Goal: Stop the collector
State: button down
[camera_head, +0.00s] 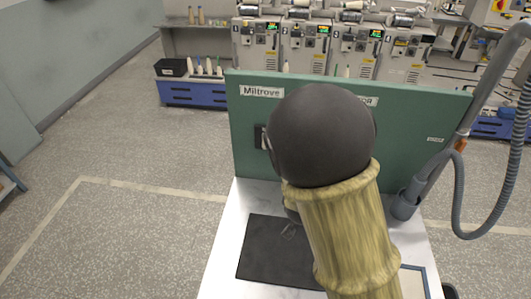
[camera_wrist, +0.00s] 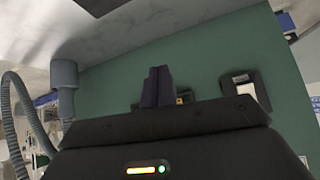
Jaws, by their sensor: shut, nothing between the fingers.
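The green panel (camera_head: 410,120) stands upright at the back of the white table. It carries a "Miltrove" label and another label, mostly hidden by my arm, that ends in "OR". A black switch box with a light face (camera_wrist: 246,90) is on the panel, right of my fingers in the wrist view; in the head view a black fitting (camera_head: 261,137) shows at my arm's left edge. A small black and yellow part (camera_wrist: 184,97) is half hidden behind my gripper (camera_wrist: 157,72). My gripper's fingers are together and empty, facing the panel; whether they touch it is unclear.
A dark mat (camera_head: 262,250) lies on the white table (camera_head: 228,225). A grey pipe with a ribbed hose (camera_head: 460,200) rises at the table's right; its grey base (camera_wrist: 64,75) shows at left in the wrist view. Machines (camera_head: 305,45) stand behind the panel. Open floor lies left.

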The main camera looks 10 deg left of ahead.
jog(key=a+r+n+t+y+b, duration=0.1)
jog(key=a+r+t, duration=0.3)
jog(key=a+t, duration=0.4)
jog(key=a+n, duration=0.1)
jog(key=a, duration=0.5)
jog(key=shift+r, duration=0.15)
jog(key=w+f+p, duration=0.1)
jog(key=w+p, duration=0.3)
jog(key=w, duration=1)
jog(key=shift+a+f, duration=0.3)
jog(key=shift+a, duration=0.05)
